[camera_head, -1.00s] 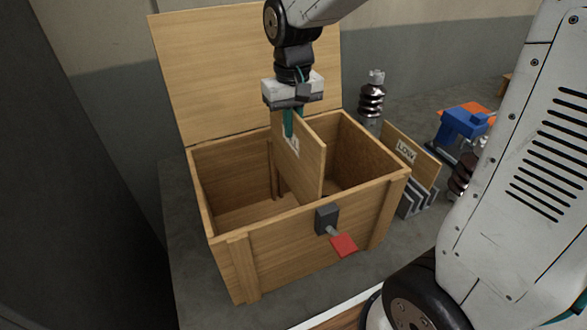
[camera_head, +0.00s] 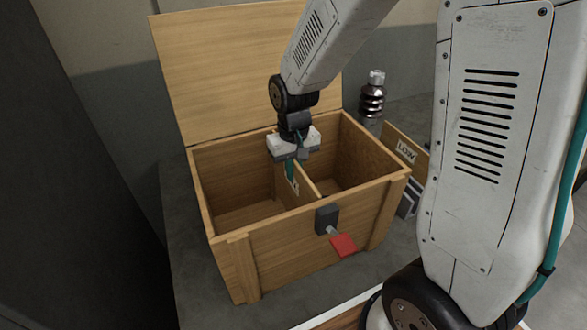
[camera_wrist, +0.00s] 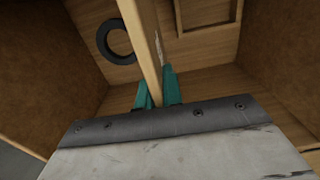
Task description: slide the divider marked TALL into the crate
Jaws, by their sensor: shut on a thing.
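The wooden crate (camera_head: 250,262) stands on the grey surface with its lid (camera_head: 240,70) open at the back. The divider (camera_head: 307,184) is upright inside the crate, standing across the middle from back to front. Its label is mostly hidden behind my fingers. My gripper (camera_head: 291,172) is shut on the divider's top edge, down at about the crate's rim level. In the wrist view, the teal fingertips (camera_wrist: 158,88) sit on both sides of the divider (camera_wrist: 146,45). Its lower edge is hard to make out.
A divider marked LOW (camera_head: 406,151) stands in a grey rack (camera_head: 407,203) right of the crate, partly behind my arm. A dark ribbed insulator (camera_head: 371,100) stands behind the crate's right corner.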

